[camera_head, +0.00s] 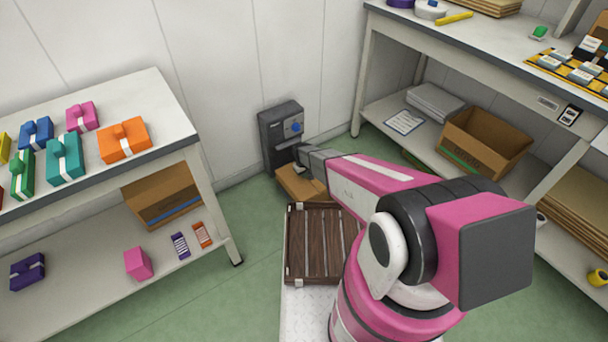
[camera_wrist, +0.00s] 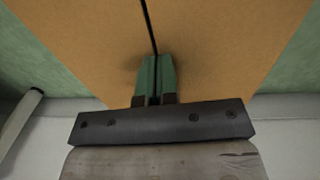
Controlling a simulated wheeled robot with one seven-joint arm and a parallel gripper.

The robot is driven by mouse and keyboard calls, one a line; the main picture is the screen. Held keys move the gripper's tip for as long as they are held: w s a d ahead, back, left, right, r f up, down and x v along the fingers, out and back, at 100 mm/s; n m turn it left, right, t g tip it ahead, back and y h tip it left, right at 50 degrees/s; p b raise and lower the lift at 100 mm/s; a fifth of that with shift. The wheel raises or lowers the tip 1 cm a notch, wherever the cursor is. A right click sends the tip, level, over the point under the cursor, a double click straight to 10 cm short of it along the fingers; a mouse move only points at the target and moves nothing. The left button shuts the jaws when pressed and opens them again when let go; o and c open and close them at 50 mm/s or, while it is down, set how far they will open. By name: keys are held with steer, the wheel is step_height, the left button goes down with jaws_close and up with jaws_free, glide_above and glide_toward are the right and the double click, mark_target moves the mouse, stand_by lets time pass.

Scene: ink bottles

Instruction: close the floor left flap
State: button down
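A cardboard box (camera_head: 293,187) stands on the floor in front of a grey unit, partly hidden by my arm. In the wrist view two tan cardboard flaps lie nearly flat, the left flap (camera_wrist: 85,45) and the right flap (camera_wrist: 225,45), with a narrow dark seam between them. My gripper (camera_wrist: 155,62) is over the seam, its green-tipped fingers together with nothing seen between them. I cannot tell whether the fingertips touch the cardboard. In the head view my gripper is at the box, its fingertips hard to make out.
The grey unit with a blue knob (camera_head: 277,125) stands against the wall behind the box. A table with gift boxes (camera_head: 170,125) is at left, a shelved workbench (camera_head: 470,52) at right.

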steer(key=shift+w+f, duration=0.15)
steer(key=shift+f, duration=0.4)
step_height(320, 180, up, 15)
steer(key=s+d+r+m, duration=0.3)
steer(key=s+d+r, duration=0.6)
steer(key=s+r, duration=0.3)
steer(key=s+d+r+m, duration=0.3)
steer(key=s+d+r, duration=0.6)
steer(key=r, duration=0.6)
steer(key=s, duration=0.2)
steer(key=shift+s+d+r+m+g+y, duration=0.2)
steer(key=shift+s+r+m+g+y, duration=0.1)
steer(key=shift+s+r+m+y, duration=0.1)
